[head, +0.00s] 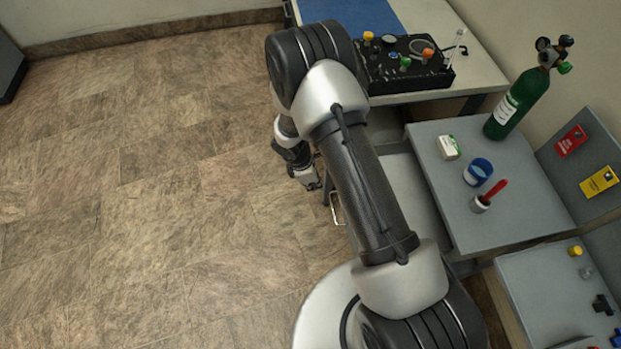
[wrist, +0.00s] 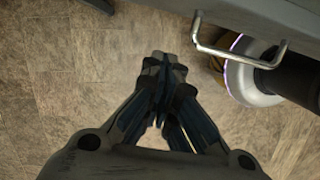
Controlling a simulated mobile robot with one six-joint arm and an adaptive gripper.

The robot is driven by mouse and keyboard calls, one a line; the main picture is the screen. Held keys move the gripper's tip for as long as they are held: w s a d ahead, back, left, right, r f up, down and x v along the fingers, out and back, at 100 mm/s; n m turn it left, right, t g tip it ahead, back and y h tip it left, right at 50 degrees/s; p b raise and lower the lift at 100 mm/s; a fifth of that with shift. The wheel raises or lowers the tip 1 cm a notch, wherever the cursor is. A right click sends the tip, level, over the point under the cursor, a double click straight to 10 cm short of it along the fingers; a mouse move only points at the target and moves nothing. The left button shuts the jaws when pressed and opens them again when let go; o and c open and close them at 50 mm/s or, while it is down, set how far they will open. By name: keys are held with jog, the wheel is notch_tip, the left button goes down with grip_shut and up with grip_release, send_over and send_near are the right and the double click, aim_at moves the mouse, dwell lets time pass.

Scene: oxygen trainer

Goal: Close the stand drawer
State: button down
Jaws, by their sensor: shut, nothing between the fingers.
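The stand drawer (head: 413,190) is pulled out from under the grey stand top (head: 445,172) in the head view; my arm hides part of it. Its metal bar handle (head: 337,209) shows at the drawer's left front. In the wrist view the handle (wrist: 238,55) is at the upper right, below the grey drawer front (wrist: 235,12). My gripper (head: 312,184) is beside the drawer front, a little beyond the handle in the head view. In the wrist view my gripper (wrist: 165,62) is shut and empty, apart from the handle, to its left.
On the stand top are a green gas cylinder (head: 518,103), a white-green box (head: 448,147), a blue-white tub (head: 478,172) and a red-handled item in a cup (head: 487,197). A table with a black control panel (head: 405,66) stands behind. The floor at left is clear.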

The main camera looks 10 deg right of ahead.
jog(key=shift+d+f+b, duration=0.2)
jog(key=shift+d, duration=0.85)
jog(key=shift+d+f+b, duration=0.15)
jog(key=shift+d+b, duration=0.05)
jog(key=shift+d, duration=0.85)
